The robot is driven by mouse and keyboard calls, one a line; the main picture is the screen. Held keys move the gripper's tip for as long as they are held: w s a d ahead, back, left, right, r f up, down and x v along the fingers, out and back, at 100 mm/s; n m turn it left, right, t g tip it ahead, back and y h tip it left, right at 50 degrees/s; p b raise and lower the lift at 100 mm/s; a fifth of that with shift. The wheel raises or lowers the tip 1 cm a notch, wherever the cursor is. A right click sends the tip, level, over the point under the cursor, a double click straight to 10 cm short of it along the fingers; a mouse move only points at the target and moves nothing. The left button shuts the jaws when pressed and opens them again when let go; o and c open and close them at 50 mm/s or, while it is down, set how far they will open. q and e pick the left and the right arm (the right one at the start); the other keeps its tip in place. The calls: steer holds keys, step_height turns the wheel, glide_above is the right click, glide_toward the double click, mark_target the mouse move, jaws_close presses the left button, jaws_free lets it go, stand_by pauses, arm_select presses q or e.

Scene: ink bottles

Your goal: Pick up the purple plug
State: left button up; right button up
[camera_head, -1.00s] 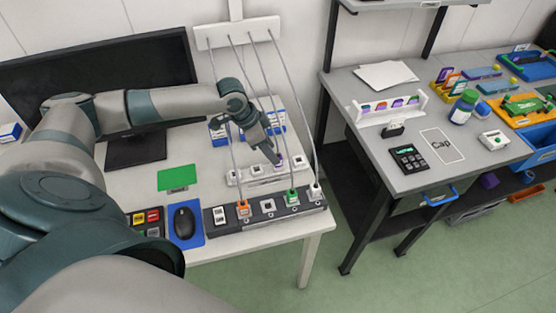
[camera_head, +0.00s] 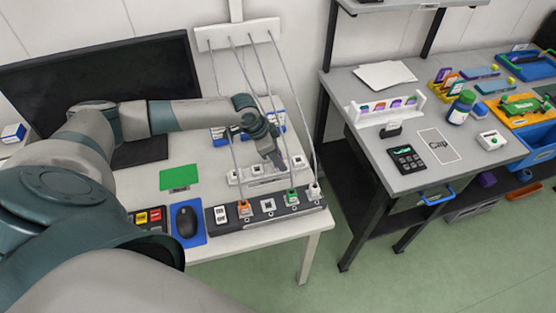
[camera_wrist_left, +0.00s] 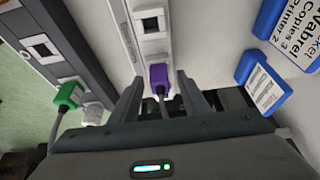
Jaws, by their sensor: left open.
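The purple plug (camera_wrist_left: 159,75) sits at the white socket strip (camera_wrist_left: 127,32) in the left wrist view, with its grey cable running back toward my gripper. My left gripper (camera_wrist_left: 158,88) is open, with one finger on each side of the plug and its cable; I cannot tell whether either finger touches it. In the head view my left gripper (camera_head: 277,160) reaches down over the white strip (camera_head: 236,177) on the desk and largely hides the plug. My right gripper is not in view.
A dark socket strip (camera_head: 222,226) with an orange plug (camera_head: 244,208), a green plug (camera_head: 291,196) and a white plug (camera_head: 314,190) lies in front. Cables hang from a wall panel (camera_head: 238,33). Blue labelled holders (camera_wrist_left: 265,88) stand near the gripper. A mouse (camera_head: 186,222) lies left.

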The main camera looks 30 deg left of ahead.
arm_select(q)
steer(key=shift+c, duration=0.3)
steer(key=c, duration=1)
steer(key=shift+o, duration=0.2)
steer(key=shift+r, duration=0.15)
steer(key=shift+r+b, duration=0.4)
steer(key=shift+r, duration=0.25)
step_height(320, 180, up, 3)
steer(key=shift+f+b, duration=0.2)
steer(key=shift+b, duration=0.35)
steer(key=s+d+r+b, duration=0.1)
steer(key=d+r+b, duration=0.1)
steer(key=d+r, duration=0.5)
steer(key=d, duration=0.4)
steer(key=shift+s+d, duration=0.3)
steer(key=shift+s, duration=0.1)
steer(key=shift+f, duration=0.1)
